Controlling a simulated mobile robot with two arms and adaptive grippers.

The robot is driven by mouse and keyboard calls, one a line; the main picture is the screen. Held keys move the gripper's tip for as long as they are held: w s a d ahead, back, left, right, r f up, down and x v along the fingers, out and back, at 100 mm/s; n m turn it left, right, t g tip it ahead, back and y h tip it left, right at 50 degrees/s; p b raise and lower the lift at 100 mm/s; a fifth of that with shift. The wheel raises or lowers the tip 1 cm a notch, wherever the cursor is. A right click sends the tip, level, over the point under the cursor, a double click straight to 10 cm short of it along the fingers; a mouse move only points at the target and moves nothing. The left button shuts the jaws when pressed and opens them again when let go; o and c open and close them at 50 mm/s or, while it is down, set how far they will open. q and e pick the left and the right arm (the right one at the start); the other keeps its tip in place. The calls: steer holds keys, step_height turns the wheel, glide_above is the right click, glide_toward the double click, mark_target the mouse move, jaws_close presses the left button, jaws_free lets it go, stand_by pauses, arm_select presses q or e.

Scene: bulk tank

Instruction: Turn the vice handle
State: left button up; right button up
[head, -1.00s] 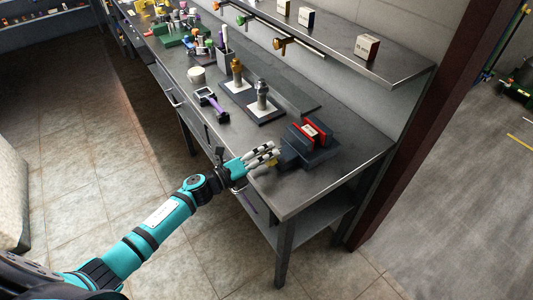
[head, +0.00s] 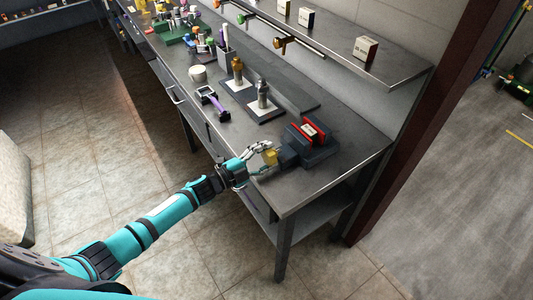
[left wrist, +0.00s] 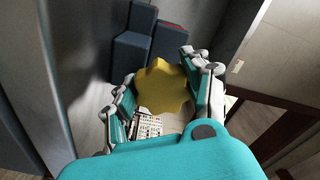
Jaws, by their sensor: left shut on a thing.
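The vice (head: 308,144) is dark blue-grey with red jaws and sits on the bench near its right end. A small light block shows between its jaws. Its handle is a yellow lobed knob (head: 270,157) on the side facing me. My left gripper (head: 262,158) is shut on the handle. In the left wrist view the yellow handle (left wrist: 162,87) lies between the two fingers of my left gripper (left wrist: 160,95), with the vice body (left wrist: 145,45) behind it. My right gripper is not in view.
The metal bench (head: 340,170) has free room in front of and right of the vice. A purple-handled tool (head: 214,102) and two bottle-like fittings (head: 263,95) stand further left. A shelf (head: 400,78) with small boxes (head: 366,49) overhangs the back.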

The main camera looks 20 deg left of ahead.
arm_select(q)
steer(key=n, duration=0.4)
steer(key=shift+f+n+p, duration=0.1)
steer(key=shift+n+p, duration=0.2)
steer(key=shift+p, duration=0.1)
steer(key=n, duration=0.3)
steer(key=shift+s+d+f+n, duration=0.1)
steer(key=shift+n, duration=0.2)
steer(key=n, duration=0.3)
steer(key=shift+s+d+n+p, duration=0.1)
steer(key=shift+n+p, duration=0.2)
steer(key=shift+p, duration=0.05)
steer(key=n, duration=0.3)
steer(key=shift+s+d+n, duration=0.1)
steer(key=shift+n, duration=0.2)
steer(key=n, duration=0.2)
steer(key=shift+d+n, duration=0.1)
steer(key=shift+n, duration=0.3)
steer(key=n+b, duration=0.1)
steer(key=n, duration=0.2)
steer(key=shift+s+n, duration=0.1)
steer(key=shift+n, duration=0.2)
steer(key=n+b, duration=0.1)
steer(key=n, duration=0.3)
steer(key=shift+d, duration=0.1)
steer(key=shift+r+n+b, duration=0.25)
steer(key=shift+n+b, duration=0.4)
steer(key=shift+n, duration=1.05)
